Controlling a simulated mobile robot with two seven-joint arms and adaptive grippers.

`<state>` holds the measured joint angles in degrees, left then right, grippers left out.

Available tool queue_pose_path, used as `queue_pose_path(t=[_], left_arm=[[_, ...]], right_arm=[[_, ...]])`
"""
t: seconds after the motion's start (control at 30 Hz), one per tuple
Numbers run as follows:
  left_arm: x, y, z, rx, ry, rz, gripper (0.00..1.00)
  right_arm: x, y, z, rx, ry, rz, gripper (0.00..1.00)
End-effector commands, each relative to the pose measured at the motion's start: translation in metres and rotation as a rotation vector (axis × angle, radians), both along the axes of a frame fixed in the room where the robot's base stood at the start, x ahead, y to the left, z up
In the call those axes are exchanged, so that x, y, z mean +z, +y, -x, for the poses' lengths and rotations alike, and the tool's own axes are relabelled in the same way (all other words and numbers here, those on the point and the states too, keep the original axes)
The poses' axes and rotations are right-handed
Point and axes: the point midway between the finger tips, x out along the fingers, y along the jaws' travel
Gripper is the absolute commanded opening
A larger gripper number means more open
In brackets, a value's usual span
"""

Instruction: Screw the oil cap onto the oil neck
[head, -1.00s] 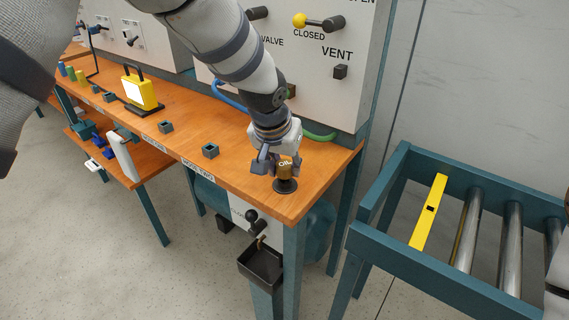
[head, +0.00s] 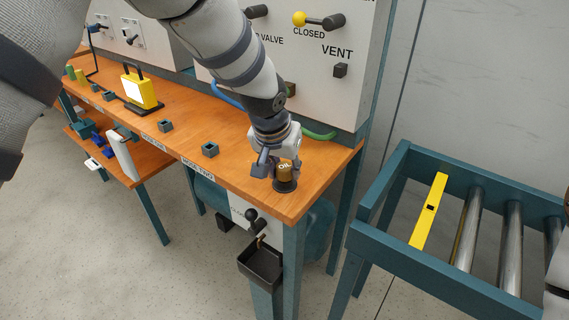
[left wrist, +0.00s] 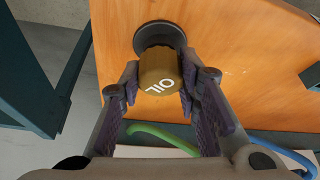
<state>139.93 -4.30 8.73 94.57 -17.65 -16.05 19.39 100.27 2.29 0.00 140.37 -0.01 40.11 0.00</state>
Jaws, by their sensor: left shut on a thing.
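The oil cap (head: 285,169) is a brown-gold cylinder with white OIL lettering. It stands over the dark round oil neck (head: 285,185) at the near right corner of the orange bench. My left gripper (head: 276,166) comes down from above and is shut on the cap. In the left wrist view, the cap (left wrist: 160,72) sits between the two fingers of the left gripper (left wrist: 163,88), with the neck (left wrist: 158,34) just beyond its far end. Cap and neck look in line; any gap or thread is hidden. My right gripper is out of view.
A panel with VENT and CLOSED labels (head: 337,52) rises behind the bench. Small dark square sockets (head: 210,149) and a yellow lamp (head: 138,90) are farther left on the bench. A teal roller frame (head: 445,277) stands right. A green hose (head: 318,135) lies behind the gripper.

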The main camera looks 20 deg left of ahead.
Motion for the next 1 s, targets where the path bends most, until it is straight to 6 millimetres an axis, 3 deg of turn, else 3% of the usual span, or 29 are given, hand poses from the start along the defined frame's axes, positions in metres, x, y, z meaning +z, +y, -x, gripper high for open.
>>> queue_pose_path(t=[0.4,1.0], left_arm=[[0.010,0.000,0.000,0.001,-0.003,0.002,0.08],[0.009,-0.001,0.001,-0.001,-0.001,0.000,0.08]], right_arm=[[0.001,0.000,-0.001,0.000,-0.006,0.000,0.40],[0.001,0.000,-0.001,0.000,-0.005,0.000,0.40]])
